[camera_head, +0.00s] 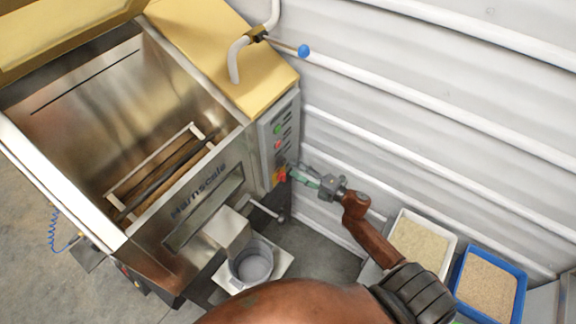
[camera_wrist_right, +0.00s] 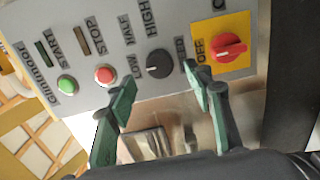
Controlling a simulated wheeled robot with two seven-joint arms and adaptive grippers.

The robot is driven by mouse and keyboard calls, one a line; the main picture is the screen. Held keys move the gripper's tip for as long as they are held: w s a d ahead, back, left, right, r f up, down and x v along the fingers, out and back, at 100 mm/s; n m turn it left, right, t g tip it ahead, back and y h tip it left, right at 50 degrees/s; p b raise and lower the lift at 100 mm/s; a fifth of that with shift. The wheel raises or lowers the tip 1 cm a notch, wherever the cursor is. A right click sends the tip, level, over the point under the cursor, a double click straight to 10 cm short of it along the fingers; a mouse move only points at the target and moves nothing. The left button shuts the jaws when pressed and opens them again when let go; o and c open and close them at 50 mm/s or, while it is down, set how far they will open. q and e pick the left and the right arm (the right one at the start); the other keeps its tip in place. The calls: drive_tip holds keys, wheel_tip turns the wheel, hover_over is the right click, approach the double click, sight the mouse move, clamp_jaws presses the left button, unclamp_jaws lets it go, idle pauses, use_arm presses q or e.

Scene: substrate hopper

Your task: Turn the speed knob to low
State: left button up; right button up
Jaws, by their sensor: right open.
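The control panel (camera_head: 279,138) is on the hopper's right end, and it fills the upper part of the right wrist view (camera_wrist_right: 120,40). The black round speed knob (camera_wrist_right: 159,63) sits there with LOW, HALF and HIGH labels around its left and upper side. A pale mark shows on the knob's face, but its exact setting is hard to read. My right gripper (camera_head: 298,174) is at the panel's lower part. Its green fingers (camera_wrist_right: 160,84) are open and spread to either side below the knob, with nothing between them. My left gripper is out of view.
Beside the knob are a red OFF switch (camera_wrist_right: 229,47) on a yellow plate, a red STOP button (camera_wrist_right: 105,74) and a green START button (camera_wrist_right: 67,84). A ribbed white wall (camera_head: 400,120) runs close along the right. Trays of substrate (camera_head: 424,244) stand below right.

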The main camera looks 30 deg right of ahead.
drive_tip(key=v, duration=0.7)
idle(0.3)
